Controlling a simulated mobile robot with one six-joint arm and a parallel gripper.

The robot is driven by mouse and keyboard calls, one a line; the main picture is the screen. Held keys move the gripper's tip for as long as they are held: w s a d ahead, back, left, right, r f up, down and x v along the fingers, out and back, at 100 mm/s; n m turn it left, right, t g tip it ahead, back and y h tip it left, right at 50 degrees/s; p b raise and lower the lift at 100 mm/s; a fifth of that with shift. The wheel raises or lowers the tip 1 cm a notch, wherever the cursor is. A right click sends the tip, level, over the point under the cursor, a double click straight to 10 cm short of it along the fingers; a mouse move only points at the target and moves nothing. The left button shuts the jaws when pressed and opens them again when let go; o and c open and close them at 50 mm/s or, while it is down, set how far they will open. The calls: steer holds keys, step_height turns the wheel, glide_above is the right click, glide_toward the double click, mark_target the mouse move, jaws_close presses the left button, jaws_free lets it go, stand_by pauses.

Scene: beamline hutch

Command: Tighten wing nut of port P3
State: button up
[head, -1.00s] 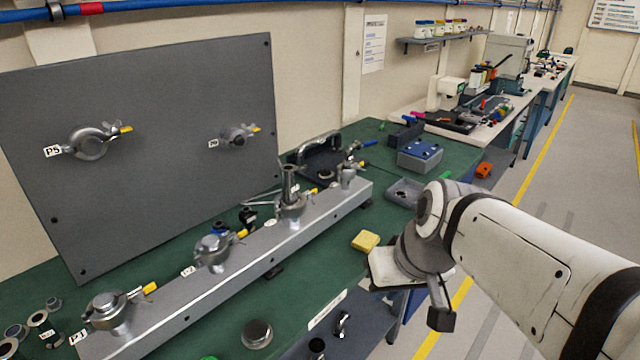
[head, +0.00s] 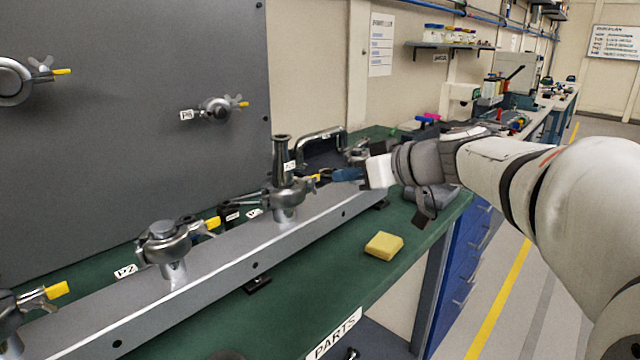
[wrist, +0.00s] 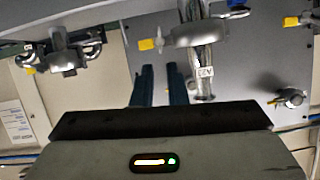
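The P3 clamp (head: 284,192) sits on the grey rail, with a tall metal tube rising from it. Its wing nut has a yellow tab (head: 316,178) on the right side. My gripper (head: 338,174) reaches in from the right, its blue fingertips close to that tab. In the wrist view, the two dark blue fingers (wrist: 159,66) are apart with nothing between them. The clamp (wrist: 197,34) and its yellow-tabbed wing nut (wrist: 148,44) show just beyond the fingertips. I cannot tell whether they touch.
The P2 clamp (head: 165,243) stands nearer on the rail (head: 222,268). Another clamp (head: 357,152) is behind my gripper. The upright grey panel (head: 150,130) carries the P6 clamp (head: 219,109). A yellow block (head: 384,245) lies on the green bench (head: 300,290), with clear room around it.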

mark_target(314, 185)
steer(key=x, duration=0.6)
steer(key=shift+f, duration=0.15)
steer(key=shift+w+a, duration=0.1)
